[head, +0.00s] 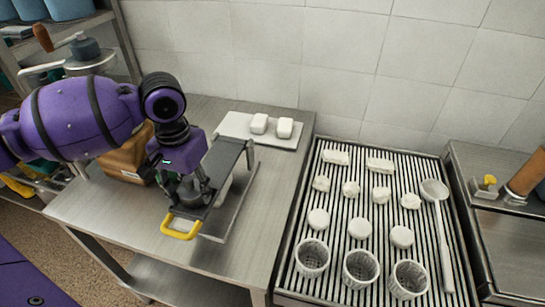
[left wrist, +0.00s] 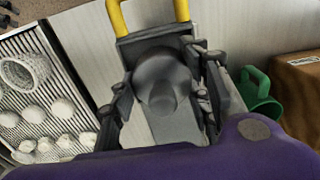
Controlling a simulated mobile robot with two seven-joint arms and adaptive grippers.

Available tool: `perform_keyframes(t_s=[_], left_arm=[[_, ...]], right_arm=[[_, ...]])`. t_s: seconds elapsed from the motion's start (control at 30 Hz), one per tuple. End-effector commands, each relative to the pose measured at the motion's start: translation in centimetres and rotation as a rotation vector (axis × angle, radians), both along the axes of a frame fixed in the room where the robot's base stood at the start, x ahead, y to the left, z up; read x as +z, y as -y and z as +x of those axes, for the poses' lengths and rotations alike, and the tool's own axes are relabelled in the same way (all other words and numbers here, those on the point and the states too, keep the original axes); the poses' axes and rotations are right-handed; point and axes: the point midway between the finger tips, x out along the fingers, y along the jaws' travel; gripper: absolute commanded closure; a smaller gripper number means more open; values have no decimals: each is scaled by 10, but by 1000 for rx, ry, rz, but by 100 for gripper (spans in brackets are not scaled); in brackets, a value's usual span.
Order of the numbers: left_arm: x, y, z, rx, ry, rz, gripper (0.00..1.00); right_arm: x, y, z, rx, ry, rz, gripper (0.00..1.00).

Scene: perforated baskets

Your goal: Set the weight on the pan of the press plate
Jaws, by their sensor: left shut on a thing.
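My left gripper (head: 193,195) is low over the press plate (head: 229,153), a long dark plate with a yellow handle (head: 180,231) at its front end. In the left wrist view the gripper's fingers (left wrist: 163,100) are on both sides of a grey, round, stepped weight (left wrist: 160,78) and shut on it. The press plate shows behind the weight there, with its yellow handle (left wrist: 150,14) at the top. In the head view the fingers mostly hide the weight. I cannot tell whether it touches the plate. My right gripper is not in view.
A white board (head: 232,126) with two white blocks stands behind the press. A brown box (head: 125,157) is left of it, partly behind my arm. At right, a slatted drain table (head: 330,220) holds white cheeses, perforated baskets (head: 361,267) and a ladle (head: 440,225).

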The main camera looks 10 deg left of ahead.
Motion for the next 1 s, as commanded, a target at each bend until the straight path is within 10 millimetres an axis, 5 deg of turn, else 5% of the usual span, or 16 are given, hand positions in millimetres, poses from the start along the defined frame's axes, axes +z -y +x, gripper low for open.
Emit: perform_keyframes(t_s=[0.23, 0.27, 0.37, 0.77, 1.0], left_arm=[[-2, 0, 1, -1, 5, 0, 100], [-4, 0, 0, 0, 1, 0, 52], [-4, 0, 0, 0, 1, 0, 39], [0, 0, 1, 0, 1, 0, 37], [43, 0, 2, 0, 8, -1, 37]], right_arm=[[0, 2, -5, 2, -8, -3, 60], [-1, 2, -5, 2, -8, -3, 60], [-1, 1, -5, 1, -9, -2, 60], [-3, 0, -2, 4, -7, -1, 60], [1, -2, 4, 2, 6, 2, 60]])
